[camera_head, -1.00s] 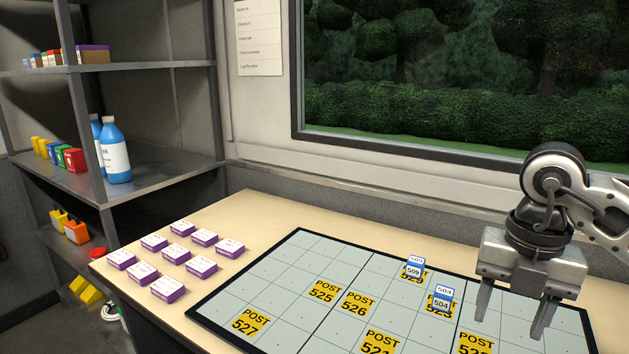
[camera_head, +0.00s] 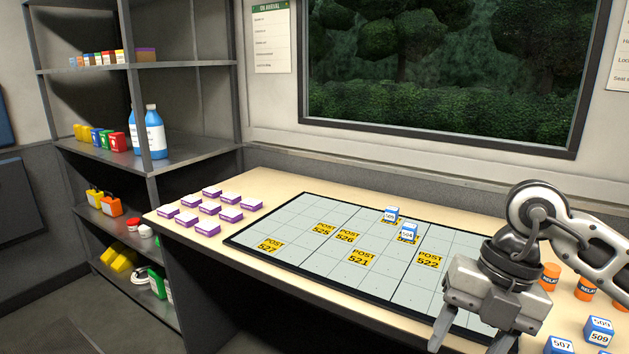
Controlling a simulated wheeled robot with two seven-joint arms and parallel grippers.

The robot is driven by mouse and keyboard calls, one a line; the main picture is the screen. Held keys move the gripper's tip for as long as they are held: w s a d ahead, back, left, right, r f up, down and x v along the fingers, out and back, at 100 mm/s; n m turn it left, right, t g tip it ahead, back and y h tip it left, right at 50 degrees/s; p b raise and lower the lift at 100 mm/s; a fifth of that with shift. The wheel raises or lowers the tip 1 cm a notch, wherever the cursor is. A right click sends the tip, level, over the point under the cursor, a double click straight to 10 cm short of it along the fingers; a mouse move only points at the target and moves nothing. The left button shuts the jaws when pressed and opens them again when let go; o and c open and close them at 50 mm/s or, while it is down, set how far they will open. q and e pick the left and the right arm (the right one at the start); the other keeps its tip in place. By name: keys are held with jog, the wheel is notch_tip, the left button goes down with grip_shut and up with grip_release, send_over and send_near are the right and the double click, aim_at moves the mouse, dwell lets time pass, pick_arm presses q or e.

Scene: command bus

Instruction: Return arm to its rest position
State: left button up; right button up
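My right gripper (camera_head: 470,342) is at the lower right, over the front right part of the board on the table. Its two fingers are spread apart and point down, with nothing visible between them; the tips run near the bottom edge of the view. The rest of my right arm goes off to the right. My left gripper is not in view. On the grid board (camera_head: 290,262), a blue-and-white block marked 504 (camera_head: 408,232) and a similar block (camera_head: 391,214) behind it stand on yellow post squares.
Several purple-and-white boxes (camera_head: 205,228) sit at the table's left. Orange cylinders (camera_head: 585,289) and blue blocks marked 509 (camera_head: 598,332) and 507 (camera_head: 561,346) stand right of my gripper. A metal shelf (camera_head: 195,147) stands at the left. The board's left half is clear of blocks.

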jog(key=s+a+n+g+y, duration=0.1)
jog(key=s+a+y, duration=0.25)
jog(key=a, duration=0.25)
jog(key=s+a+n+g+y, duration=0.2)
jog(key=a+y, duration=0.2)
jog(key=a, duration=0.3)
jog(key=a+r+m+t+y+p, duration=0.2)
jog(key=a+r+m+t+y, duration=0.4)
jog(key=y, duration=0.5)
jog(key=w+d+f+m+t+h, duration=0.3)
jog(key=d+f+m+t+h, duration=0.15)
jog(key=m+t, duration=0.45)
jog(key=w+d+f+m+t+h, duration=0.35)
jog(key=m+t+h, duration=0.3)
jog(key=m, duration=0.45)
jog(key=s+d+f+m+g+h, duration=0.2)
jog(key=s+f, duration=0.4)
jog(key=f, duration=0.3)
jog(key=s+d+f+m+g+h, duration=0.3)
jog(key=s+f+m+g+h, duration=0.2)
jog(key=f, duration=0.4)
jog(key=shift+s+d+f+p, duration=0.2)
jog(key=shift+s+f+p, duration=0.1)
jog(key=shift+s+p, duration=0.15)
